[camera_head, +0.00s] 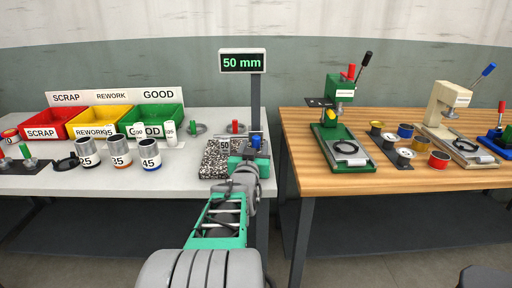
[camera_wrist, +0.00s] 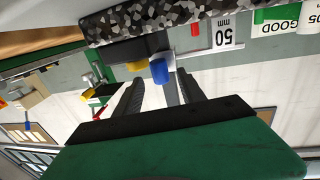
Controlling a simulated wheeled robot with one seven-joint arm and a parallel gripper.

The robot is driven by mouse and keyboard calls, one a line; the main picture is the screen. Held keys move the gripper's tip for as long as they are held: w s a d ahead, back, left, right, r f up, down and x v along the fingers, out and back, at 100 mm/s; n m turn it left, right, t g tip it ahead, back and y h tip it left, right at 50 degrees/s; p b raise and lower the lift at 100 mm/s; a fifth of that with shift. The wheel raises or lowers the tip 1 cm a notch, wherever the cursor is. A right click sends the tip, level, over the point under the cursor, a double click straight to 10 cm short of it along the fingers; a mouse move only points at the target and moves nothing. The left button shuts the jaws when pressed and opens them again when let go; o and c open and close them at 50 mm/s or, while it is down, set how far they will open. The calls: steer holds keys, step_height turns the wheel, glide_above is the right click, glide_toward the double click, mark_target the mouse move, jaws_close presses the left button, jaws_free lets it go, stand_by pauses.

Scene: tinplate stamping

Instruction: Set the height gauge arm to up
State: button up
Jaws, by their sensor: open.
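The height gauge stands at the right end of the grey table, with a speckled granite base (camera_head: 213,162), a dark column (camera_head: 256,100) and a display (camera_head: 242,62) reading "50 mm". A blue knob (camera_head: 256,142) shows low on the column. In the wrist view, which is upside down, the blue knob (camera_wrist: 159,71) appears between the two dark fingers of my gripper (camera_wrist: 160,84). My gripper (camera_head: 248,152) is open at the gauge, with space beside the knob. I cannot tell whether either finger touches it. My arm hides part of the gauge's lower front.
Red (camera_head: 44,124), yellow (camera_head: 97,121) and green (camera_head: 150,117) bins stand at the back left. Several numbered cans (camera_head: 120,152) stand before them. A wooden table (camera_head: 390,181) with a green press (camera_head: 338,115) and a cream press (camera_head: 446,112) is to the right, across a gap.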

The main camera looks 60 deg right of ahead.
mark_target(255, 142)
steer(key=x, duration=0.4)
steer(key=shift+w, duration=0.1)
jaws_close()
stand_by(0.3)
stand_by(0.9)
